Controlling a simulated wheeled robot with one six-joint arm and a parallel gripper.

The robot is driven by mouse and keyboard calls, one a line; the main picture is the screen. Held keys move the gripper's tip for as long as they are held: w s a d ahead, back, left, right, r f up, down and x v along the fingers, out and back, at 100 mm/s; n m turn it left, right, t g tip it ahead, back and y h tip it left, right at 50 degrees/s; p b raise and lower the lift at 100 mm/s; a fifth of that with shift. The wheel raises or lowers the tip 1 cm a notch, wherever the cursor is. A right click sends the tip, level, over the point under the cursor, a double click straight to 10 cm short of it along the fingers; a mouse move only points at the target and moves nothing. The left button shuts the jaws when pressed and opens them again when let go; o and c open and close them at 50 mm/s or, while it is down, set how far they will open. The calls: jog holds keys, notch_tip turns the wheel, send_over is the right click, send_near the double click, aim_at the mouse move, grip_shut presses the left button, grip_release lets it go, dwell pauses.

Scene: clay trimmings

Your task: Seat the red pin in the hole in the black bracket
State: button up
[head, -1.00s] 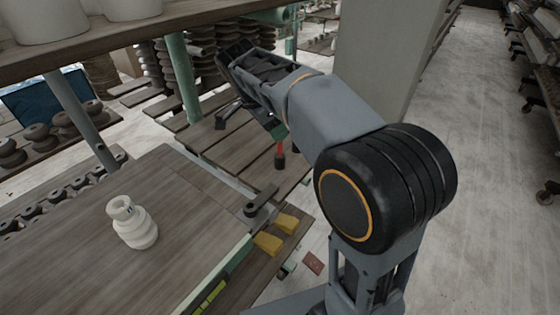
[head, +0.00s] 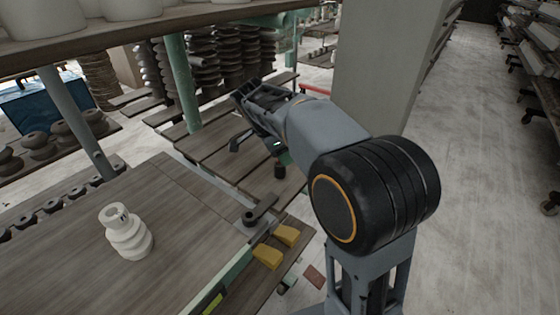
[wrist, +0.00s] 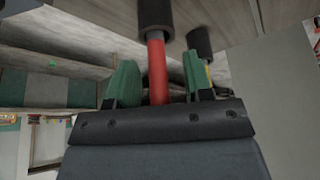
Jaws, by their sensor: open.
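The red pin (wrist: 157,70) stands in a black cylindrical holder (head: 280,170) on the wooden boards beyond the table. In the wrist view, my gripper (wrist: 160,82) is open around the pin, with green-padded fingers either side and gaps between them and the shaft. In the head view, my gripper (head: 277,146) hangs over the holder and hides the red shaft. The black bracket (head: 264,208) juts from the table's right edge, with a round end at its left. I cannot make out its hole.
A second black holder (wrist: 200,40) with a yellow pin (wrist: 208,70) stands behind the right finger. A white vase (head: 127,235) stands on the table (head: 60,255). Yellow blocks (head: 268,257) lie beside the bracket. A green post (head: 183,90) rises left of my gripper.

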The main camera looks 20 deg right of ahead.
grip_shut()
dwell(0.3)
